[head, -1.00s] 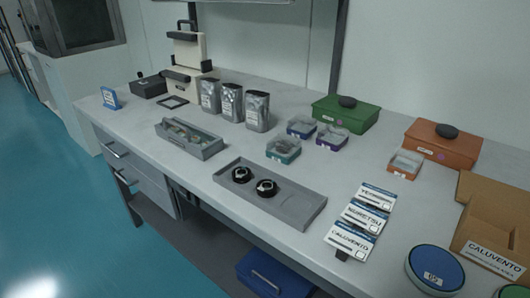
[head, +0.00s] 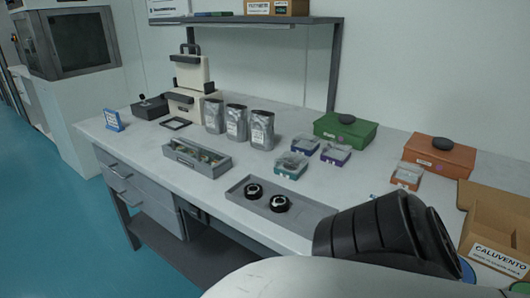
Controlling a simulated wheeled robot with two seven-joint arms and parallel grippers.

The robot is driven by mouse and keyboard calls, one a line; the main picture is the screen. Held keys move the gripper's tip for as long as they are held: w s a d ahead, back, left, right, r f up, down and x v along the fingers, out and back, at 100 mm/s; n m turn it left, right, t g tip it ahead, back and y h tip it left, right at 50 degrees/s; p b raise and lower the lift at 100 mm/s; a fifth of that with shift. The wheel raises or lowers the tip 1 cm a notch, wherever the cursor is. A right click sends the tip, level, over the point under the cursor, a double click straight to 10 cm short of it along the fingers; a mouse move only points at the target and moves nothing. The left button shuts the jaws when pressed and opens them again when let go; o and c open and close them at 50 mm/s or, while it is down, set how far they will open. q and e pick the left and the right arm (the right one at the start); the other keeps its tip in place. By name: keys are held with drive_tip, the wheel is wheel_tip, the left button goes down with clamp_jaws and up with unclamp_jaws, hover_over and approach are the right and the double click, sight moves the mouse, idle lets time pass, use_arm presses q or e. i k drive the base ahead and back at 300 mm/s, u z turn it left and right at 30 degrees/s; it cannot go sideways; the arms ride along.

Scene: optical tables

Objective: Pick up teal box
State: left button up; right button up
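The small teal box (head: 291,165) stands on the table near the middle of the head view. It has a clear top and a white label on its front, and nothing touches it. A white and black part of my own arm rises from the bottom right and covers the front right of the table. No fingertips of either gripper can be made out in the head view.
A purple box (head: 335,154) and a blue box (head: 305,144) stand close behind the teal box. A grey tray (head: 306,210) with two black round parts lies in front. Silver pouches (head: 236,122) stand behind left; a green case (head: 345,131) stands behind right.

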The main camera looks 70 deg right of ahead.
sight(282, 174)
drive_tip(key=i, duration=1.55)
drive_tip(key=z, duration=1.9)
